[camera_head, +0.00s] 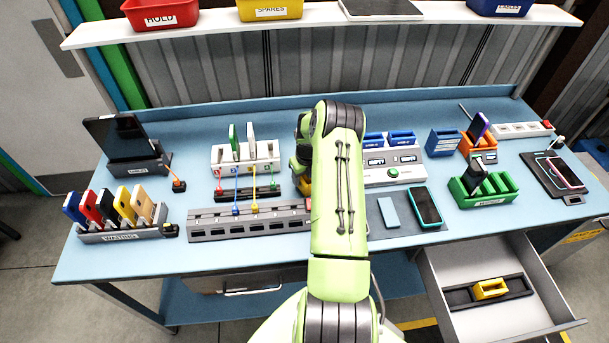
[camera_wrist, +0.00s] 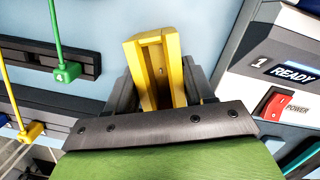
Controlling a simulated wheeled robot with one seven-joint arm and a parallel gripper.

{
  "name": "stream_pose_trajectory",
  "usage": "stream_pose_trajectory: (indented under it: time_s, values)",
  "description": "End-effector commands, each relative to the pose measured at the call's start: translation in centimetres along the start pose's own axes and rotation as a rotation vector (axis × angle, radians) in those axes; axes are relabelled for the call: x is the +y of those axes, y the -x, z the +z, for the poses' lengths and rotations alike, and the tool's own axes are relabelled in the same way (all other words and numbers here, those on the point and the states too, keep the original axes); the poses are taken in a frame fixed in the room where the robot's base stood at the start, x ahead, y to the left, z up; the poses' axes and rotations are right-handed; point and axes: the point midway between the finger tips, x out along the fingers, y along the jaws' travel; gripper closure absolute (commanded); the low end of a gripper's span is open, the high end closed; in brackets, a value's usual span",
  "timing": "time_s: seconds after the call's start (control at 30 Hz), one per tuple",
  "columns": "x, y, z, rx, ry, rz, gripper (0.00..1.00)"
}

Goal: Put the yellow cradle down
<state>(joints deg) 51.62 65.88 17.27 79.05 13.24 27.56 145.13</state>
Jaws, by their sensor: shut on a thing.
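A yellow cradle (camera_wrist: 153,62) shows between the two dark fingers of my gripper (camera_wrist: 160,85) in the wrist view. My gripper is shut on it, over the blue bench top. I cannot tell whether the cradle touches the bench. In the head view my green arm covers most of the gripper, and only a sliver of the yellow cradle (camera_head: 304,184) shows at the arm's left edge. A second yellow cradle-like piece (camera_head: 490,289) sits in a dark holder in the open drawer (camera_head: 450,257) at the lower right.
Left of the gripper are a white dock (camera_head: 245,170) with coloured plugs and a grey slotted rack (camera_head: 250,228). Right of it are a white READY console (camera_head: 392,175), a phone (camera_head: 426,207) and a green rack (camera_head: 484,190). A shelf with bins (camera_head: 320,28) runs along the back.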

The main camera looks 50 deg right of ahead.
Motion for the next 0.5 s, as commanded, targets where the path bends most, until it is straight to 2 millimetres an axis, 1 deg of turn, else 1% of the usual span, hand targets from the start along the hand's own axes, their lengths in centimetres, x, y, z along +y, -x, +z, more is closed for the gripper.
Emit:
stream_pose_trajectory:
  time_s: [0.13, 0.17, 0.3, 0.5]
  values:
    - [0.00, -0.54, -0.09, 0.000, 0.000, 0.000, 0.80]
    - [0.00, -0.50, -0.10, 0.001, 0.000, 0.000, 0.44]
    - [0.00, -0.41, -0.09, 0.001, 0.000, 0.000, 0.22]
    - [0.00, -0.38, -0.08, 0.001, 0.000, 0.000, 0.21]
